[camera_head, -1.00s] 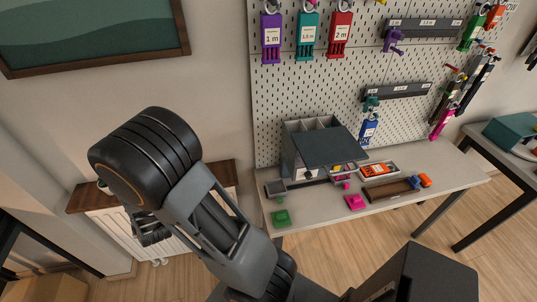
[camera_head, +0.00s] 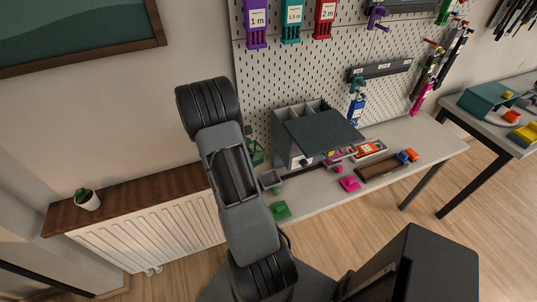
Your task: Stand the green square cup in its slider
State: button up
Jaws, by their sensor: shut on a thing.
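A dark green, square-sided thing, which looks like the green square cup (camera_head: 256,153), shows just right of my arm, in front of the pegboard's lower left edge. My gripper is hidden behind my own arm beside it, and the cup appears held there above the table. A small grey square holder (camera_head: 271,178), which looks like the slider, sits at the left end of a dark rail (camera_head: 303,171) on the table. A small green knob (camera_head: 276,190) is at its front, with a flat green piece (camera_head: 280,209) before it. The cup is apart from the holder, up and left of it.
A grey box with a dark slanted lid (camera_head: 323,131) stands behind the rail. A pink piece (camera_head: 349,183), an orange device (camera_head: 369,149) and a brown tray (camera_head: 382,167) lie to the right. A radiator shelf (camera_head: 135,197) with a potted plant (camera_head: 87,199) is left.

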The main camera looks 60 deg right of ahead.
jog(key=s+d+g, duration=0.1)
jog(key=s, duration=0.1)
jog(key=s+f+m+g+y, duration=0.1)
jog(key=s, duration=0.1)
jog(key=s+d+m+g, duration=0.1)
jog(key=s, duration=0.1)
jog(key=shift+d+f, duration=0.2)
jog(key=shift+d, duration=0.15)
notch_tip(320, 180, down, 10)
jog(key=b, duration=0.8)
jog(key=shift+f, duration=0.2)
jog(key=o, duration=1.1)
jog(key=shift+c, duration=0.2)
jog(key=b+v, duration=0.1)
jog(key=v, duration=1.3)
jog(key=shift+w+d, duration=0.25)
jog(key=shift+r+m, duration=0.1)
jog(key=shift+m, duration=0.2)
